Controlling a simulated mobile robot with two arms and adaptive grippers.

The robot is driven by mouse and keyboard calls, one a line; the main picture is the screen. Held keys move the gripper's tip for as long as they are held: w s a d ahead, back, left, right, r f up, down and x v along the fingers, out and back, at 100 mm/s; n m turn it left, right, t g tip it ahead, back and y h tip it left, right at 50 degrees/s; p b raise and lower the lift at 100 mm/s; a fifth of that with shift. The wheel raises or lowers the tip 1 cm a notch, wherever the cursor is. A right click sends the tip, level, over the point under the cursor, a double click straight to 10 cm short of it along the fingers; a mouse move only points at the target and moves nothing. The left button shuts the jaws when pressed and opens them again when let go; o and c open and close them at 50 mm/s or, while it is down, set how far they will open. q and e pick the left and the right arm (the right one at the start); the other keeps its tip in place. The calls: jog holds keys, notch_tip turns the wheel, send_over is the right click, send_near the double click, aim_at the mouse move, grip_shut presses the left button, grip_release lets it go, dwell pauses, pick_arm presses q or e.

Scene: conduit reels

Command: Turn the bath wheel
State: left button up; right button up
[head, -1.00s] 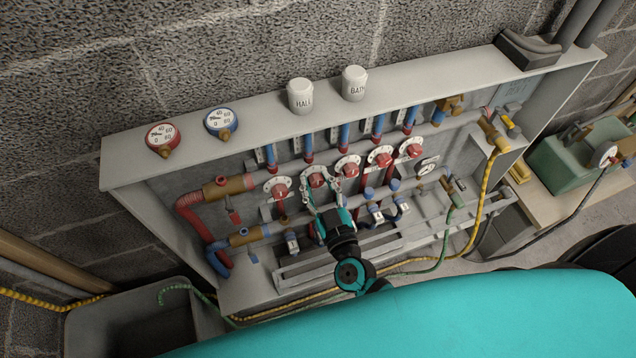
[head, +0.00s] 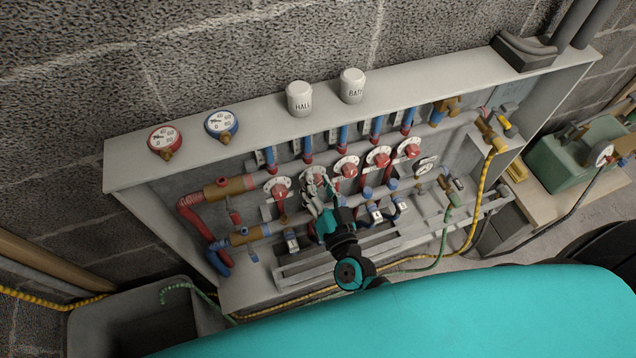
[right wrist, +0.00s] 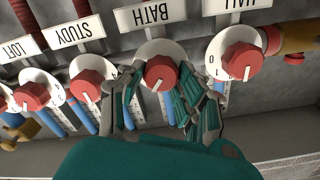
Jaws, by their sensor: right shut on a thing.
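The bath wheel (right wrist: 160,73) is a red knob with a white pointer line on a round white plate, by the BATH label (right wrist: 152,14) in the right wrist view. In the head view it is the second wheel from the left, mostly hidden by my right gripper (head: 318,188). The right gripper (right wrist: 158,88) has its grey and teal fingers on both sides of the red knob and is shut on it. The pointer line slants down and left in the right wrist view. My left gripper is not in view.
The hall wheel (right wrist: 242,60) and the study wheel (right wrist: 86,85) stand close on either side. A row of blue and red pipes fills the grey cabinet (head: 150,170). White caps marked HALL (head: 299,98) and BATH (head: 352,86) stand on its top ledge.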

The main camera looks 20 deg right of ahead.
jog(key=shift+m, duration=0.5)
jog(key=o, duration=1.1)
jog(key=shift+o, duration=0.2)
jog(key=s, duration=1.2)
jog(key=shift+d, duration=0.2)
